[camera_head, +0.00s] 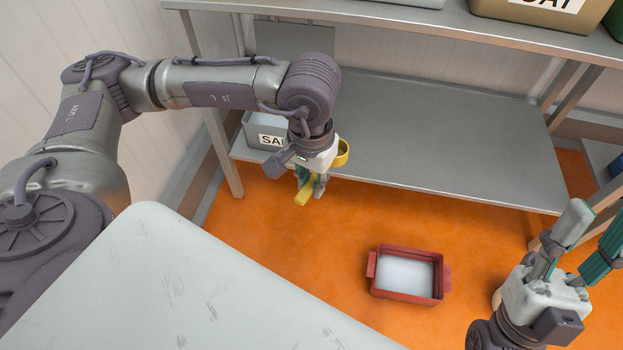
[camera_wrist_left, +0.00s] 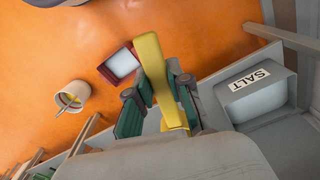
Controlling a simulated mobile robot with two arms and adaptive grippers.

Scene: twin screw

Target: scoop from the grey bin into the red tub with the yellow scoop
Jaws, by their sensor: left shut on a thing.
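My left gripper (camera_head: 312,182) is shut on the handle of the yellow scoop (camera_head: 304,196). The scoop's round bowl (camera_head: 343,152) shows to the right of the wrist, near the lower shelf's front edge. In the left wrist view the scoop's handle (camera_wrist_left: 151,68) runs between the fingers. The grey bin (camera_head: 264,131), labelled SALT, stands on the lower shelf behind the arm, partly hidden. It shows at the right of the left wrist view (camera_wrist_left: 262,93). The red tub (camera_head: 407,296) is on the orange floor with pale contents. My right gripper (camera_head: 597,215) is open and empty at the right.
The grey shelf unit (camera_head: 430,130) has a largely bare lower shelf. A tan bin (camera_head: 545,12) stands on its upper shelf. The floor around the tub is mostly clear.

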